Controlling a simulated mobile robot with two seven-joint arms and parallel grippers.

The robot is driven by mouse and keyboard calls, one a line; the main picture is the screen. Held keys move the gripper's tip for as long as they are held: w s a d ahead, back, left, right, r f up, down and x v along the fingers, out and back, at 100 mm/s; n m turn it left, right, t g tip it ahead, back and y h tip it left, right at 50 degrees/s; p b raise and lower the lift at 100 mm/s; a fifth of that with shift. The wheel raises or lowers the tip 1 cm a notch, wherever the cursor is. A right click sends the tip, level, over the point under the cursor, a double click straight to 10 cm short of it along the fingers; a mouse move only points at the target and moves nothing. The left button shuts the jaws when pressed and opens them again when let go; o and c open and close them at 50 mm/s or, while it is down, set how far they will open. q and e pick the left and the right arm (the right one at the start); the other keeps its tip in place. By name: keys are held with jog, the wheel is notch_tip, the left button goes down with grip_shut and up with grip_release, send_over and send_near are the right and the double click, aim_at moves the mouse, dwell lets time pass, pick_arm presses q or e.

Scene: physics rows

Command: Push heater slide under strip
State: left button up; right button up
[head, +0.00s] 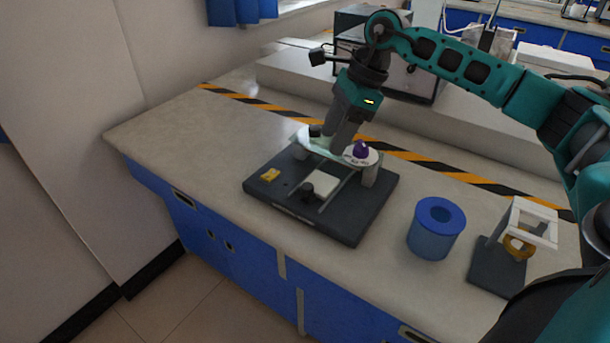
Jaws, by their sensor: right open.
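A dark base plate (357,224) lies on the bench and carries the apparatus. A pale strip (316,147) spans it on light posts at the back, with a purple knob (361,149) on top near its right end. What looks like the heater slide, a pale square block (327,181) with a black knob (308,191) at its front, sits between rails in front of the strip. My right gripper (327,143) is open and points down at the strip's left part, behind the slide. Its fingertips overlap the strip; I cannot tell whether they touch it. My left gripper is not in view.
A small yellow piece (270,175) lies on the plate's left. A blue cylinder (436,229) and a white stand with an orange ring (518,246) are to the right. A raised grey ledge with instruments runs behind. The bench (190,135) is clear at left.

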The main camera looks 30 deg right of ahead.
aim_at(308, 186)
jog(key=x, duration=1.2)
jog(key=shift+s+a+f, duration=0.1)
jog(key=shift+a, duration=0.1)
jog(key=shift+c, duration=0.3)
grip_shut()
